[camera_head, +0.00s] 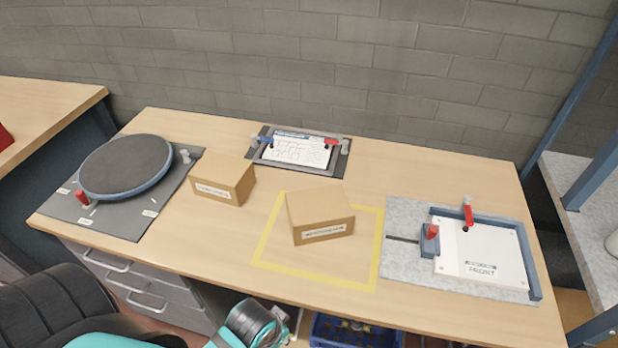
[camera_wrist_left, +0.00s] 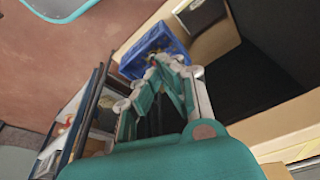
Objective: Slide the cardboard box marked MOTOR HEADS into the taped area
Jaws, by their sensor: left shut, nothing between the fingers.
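Two cardboard boxes with white labels sit on the wooden workbench (camera_head: 190,255); the lettering is too small for me to tell which says MOTOR HEADS. One cardboard box (camera_head: 228,178) stands left of the yellow taped area (camera_head: 262,246), outside it. The other cardboard box (camera_head: 320,212) stands inside the taped outline, towards its back. My left arm reaches in low at the front edge of the bench in the head view. My left gripper (camera_wrist_left: 170,66) is shut and empty in the left wrist view, apart from both boxes. My right gripper is not in view.
A round turntable (camera_head: 125,165) is at the left of the bench. A clamped document fixture (camera_head: 295,150) is at the back, and a white plate in a blue fixture (camera_head: 480,255) is at the right. A blue crate (camera_head: 350,333) sits below the front edge.

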